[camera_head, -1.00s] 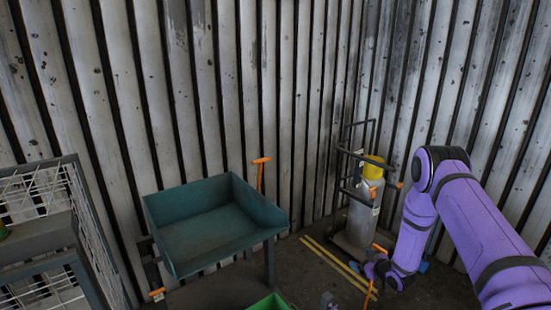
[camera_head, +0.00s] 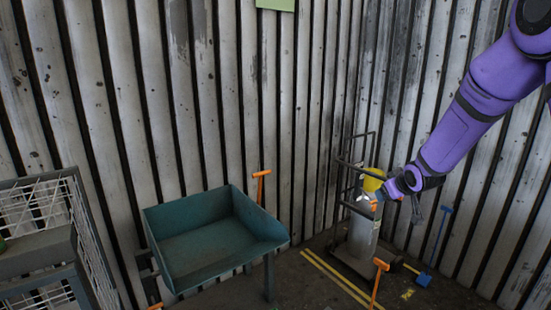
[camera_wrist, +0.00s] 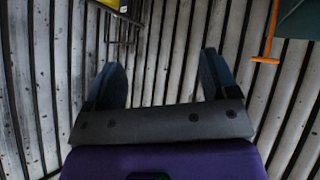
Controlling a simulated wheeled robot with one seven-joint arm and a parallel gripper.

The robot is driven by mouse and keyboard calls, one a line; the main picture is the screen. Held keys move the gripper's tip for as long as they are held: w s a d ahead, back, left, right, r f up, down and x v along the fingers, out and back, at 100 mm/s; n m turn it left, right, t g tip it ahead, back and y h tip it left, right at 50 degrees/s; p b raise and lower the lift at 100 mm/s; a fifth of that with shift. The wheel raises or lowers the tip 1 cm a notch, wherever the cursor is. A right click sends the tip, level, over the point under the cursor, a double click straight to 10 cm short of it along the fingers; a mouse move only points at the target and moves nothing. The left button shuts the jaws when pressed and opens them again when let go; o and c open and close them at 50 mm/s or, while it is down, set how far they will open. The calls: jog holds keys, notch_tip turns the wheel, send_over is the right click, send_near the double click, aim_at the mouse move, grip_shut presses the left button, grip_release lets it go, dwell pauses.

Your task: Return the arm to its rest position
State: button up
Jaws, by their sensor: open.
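My purple arm (camera_head: 455,130) comes in from the upper right of the head view. It slopes down and left to its wrist, in front of the gas cylinder (camera_head: 362,232). My gripper is small and hard to make out there. In the wrist view my gripper (camera_wrist: 161,62) is open, with two dark blue fingers wide apart. Nothing is between the fingers except the wall behind.
A teal tray stand (camera_head: 205,245) stands at the lower middle, beside an orange-handled tool (camera_head: 260,188). A wire rack (camera_head: 45,210) is at left. A blue shovel (camera_head: 424,279) leans at the right wall. Floor shows beside yellow stripes (camera_head: 335,278).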

jog(key=s+a+r+m+g+h, duration=0.1)
jog(key=s+r, duration=0.7)
jog(key=s, duration=0.2)
jog(key=s+a+r+m+g, duration=0.1)
jog(key=s+r+m, duration=0.1)
jog(key=s+r, duration=0.7)
jog(key=s+a+r+m+g+y, duration=0.1)
jog(key=s+a+g, duration=0.1)
jog(key=s, duration=2.2)
jog(key=shift+a+g, duration=0.4)
jog(key=shift+a, duration=0.1)
jog(key=shift+w, duration=0.1)
